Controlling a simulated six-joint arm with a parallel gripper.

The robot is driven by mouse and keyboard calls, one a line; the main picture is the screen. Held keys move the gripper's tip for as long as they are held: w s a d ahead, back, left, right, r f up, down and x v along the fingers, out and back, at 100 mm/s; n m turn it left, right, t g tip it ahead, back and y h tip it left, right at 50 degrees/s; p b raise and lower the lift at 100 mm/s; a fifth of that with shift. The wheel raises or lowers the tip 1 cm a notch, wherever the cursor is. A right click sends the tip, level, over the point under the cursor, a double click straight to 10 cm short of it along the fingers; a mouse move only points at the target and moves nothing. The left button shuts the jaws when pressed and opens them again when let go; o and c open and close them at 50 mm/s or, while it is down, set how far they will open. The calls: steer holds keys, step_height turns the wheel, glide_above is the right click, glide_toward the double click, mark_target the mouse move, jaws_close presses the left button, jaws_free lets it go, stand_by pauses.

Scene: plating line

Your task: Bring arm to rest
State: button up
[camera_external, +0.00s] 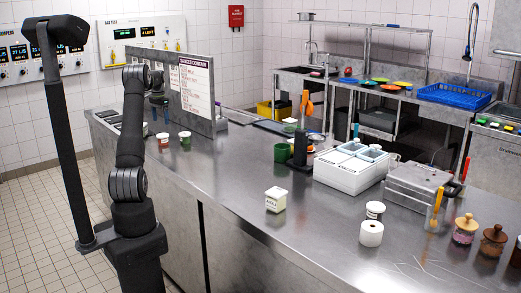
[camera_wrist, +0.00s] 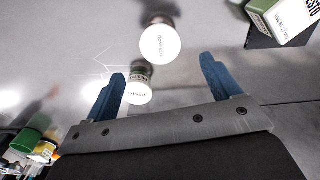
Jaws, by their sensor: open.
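My arm stands at the left end of the steel counter (camera_external: 250,170) in the external view, folded upward. My gripper (camera_external: 158,100) is small there and partly hidden beside the sign panel. In the wrist view my gripper (camera_wrist: 162,82) has its two blue fingers spread wide, with nothing held between them. A round white-topped container (camera_wrist: 160,43) shows beyond the fingers, and a second white-topped container (camera_wrist: 138,93) appears between them in the picture. Both look apart from the fingers.
Two small cups, reddish (camera_external: 163,141) and green (camera_external: 185,141), stand near the arm. A labelled panel (camera_external: 185,85) rises beside the gripper. A white cube container (camera_external: 275,200), a white bin unit (camera_external: 348,172) and several jars stand farther right.

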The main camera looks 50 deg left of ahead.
mark_target(162, 135)
steer(key=shift+r, duration=0.9)
steer(key=shift+f, duration=0.15)
step_height(162, 135, down, 12)
steer(key=shift+r, duration=2)
steer(key=shift+f, duration=0.1)
